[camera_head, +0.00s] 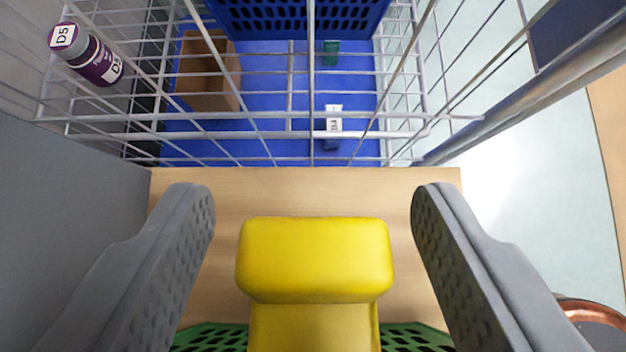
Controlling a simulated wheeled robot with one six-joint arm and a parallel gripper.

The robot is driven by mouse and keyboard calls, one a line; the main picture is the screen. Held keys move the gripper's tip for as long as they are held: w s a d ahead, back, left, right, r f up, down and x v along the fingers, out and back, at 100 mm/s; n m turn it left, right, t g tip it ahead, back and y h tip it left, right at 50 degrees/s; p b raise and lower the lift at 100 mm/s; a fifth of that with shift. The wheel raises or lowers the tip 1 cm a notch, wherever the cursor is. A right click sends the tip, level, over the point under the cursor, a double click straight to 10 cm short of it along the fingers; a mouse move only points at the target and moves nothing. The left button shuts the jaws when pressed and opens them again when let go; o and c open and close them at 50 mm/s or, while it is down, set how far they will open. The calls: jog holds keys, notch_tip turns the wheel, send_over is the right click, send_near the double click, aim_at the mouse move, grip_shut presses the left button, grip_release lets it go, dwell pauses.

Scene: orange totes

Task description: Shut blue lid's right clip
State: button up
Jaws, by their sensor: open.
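My gripper (313,205) is open, with one grey finger at the left and the other at the right of the picture. A yellow block-like part (315,262) stands between the fingers, with clear gaps on both sides. I cannot tell whether it is a clip. A blue surface (268,95) lies beyond, seen through white wire bars. I cannot tell whether it is the blue lid, and no right clip can be made out on it.
A white wire basket (290,134) spans the top. Behind its bars are a brown box (208,75), a purple bottle (95,58) and a blue crate (300,15). A wooden board (225,190) and green mesh (410,337) lie below. A copper-coloured round thing (590,311) is at lower right.

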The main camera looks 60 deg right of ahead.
aim_at(313, 300)
jog(key=shift+d+f, duration=0.1)
jog(key=c, duration=1)
jog(key=g+y, duration=0.1)
jog(key=f+g+y, duration=0.1)
jog(key=shift+w+d+f+y, duration=0.15)
jog(key=shift+f+y, duration=0.05)
jog(key=shift+y, duration=0.2)
jog(key=f+g+y, duration=0.1)
jog(key=g+y, duration=0.1)
jog(key=y, duration=0.1)
jog(key=shift+a+f+g+y, duration=0.2)
jog(key=shift+f+g+y, duration=0.1)
jog(key=shift+f, duration=0.1)
jog(key=g+y, duration=0.1)
jog(key=f+g+y, duration=0.1)
jog(key=shift+s+a+f+y, duration=0.1)
jog(key=shift+s+a+y, duration=0.2)
jog(key=shift+s+y, duration=0.1)
jog(key=shift+s+a+f+g+y, duration=0.15)
jog(key=shift+a+f+g+y, duration=0.05)
jog(key=shift+g+y, duration=0.25)
jog(key=shift+s+a+f+g+y, duration=0.1)
jog(key=shift+a+f+g+y, duration=0.1)
jog(key=shift+g+y, duration=0.25)
